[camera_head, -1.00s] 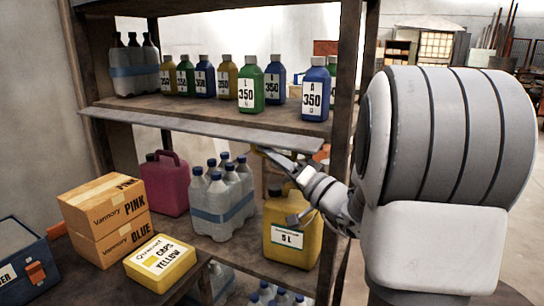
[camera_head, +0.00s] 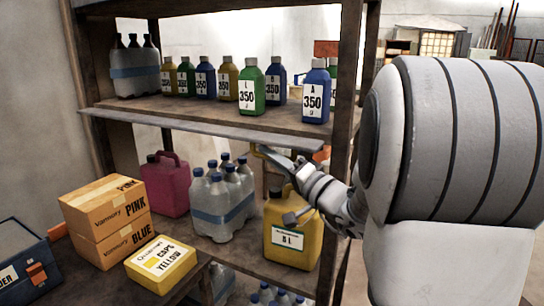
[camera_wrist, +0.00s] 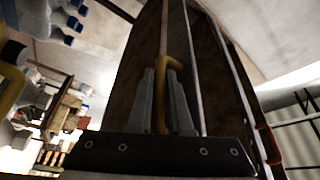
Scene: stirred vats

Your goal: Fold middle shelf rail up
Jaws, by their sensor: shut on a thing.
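The middle shelf rail (camera_head: 190,126) is a long grey strip along the front edge of the middle shelf, which carries the small bottles. It lies low and sticks out in front of the shelf, leaving the bottles uncovered. My gripper (camera_head: 272,153) is just under the right part of the rail. In the wrist view my gripper (camera_wrist: 164,100) is shut on a yellow hooked handle (camera_wrist: 163,76), with a finger on each side. Its join to the rail is not clear. The brown shelf board rises behind it in that view.
Several bottles stand on the middle shelf, including a green one (camera_head: 251,88) and a blue one (camera_head: 316,92) near the front. Below are a yellow canister (camera_head: 291,243), close under my gripper, and a bottle pack (camera_head: 222,200). The right shelf post (camera_head: 347,100) is close to my arm.

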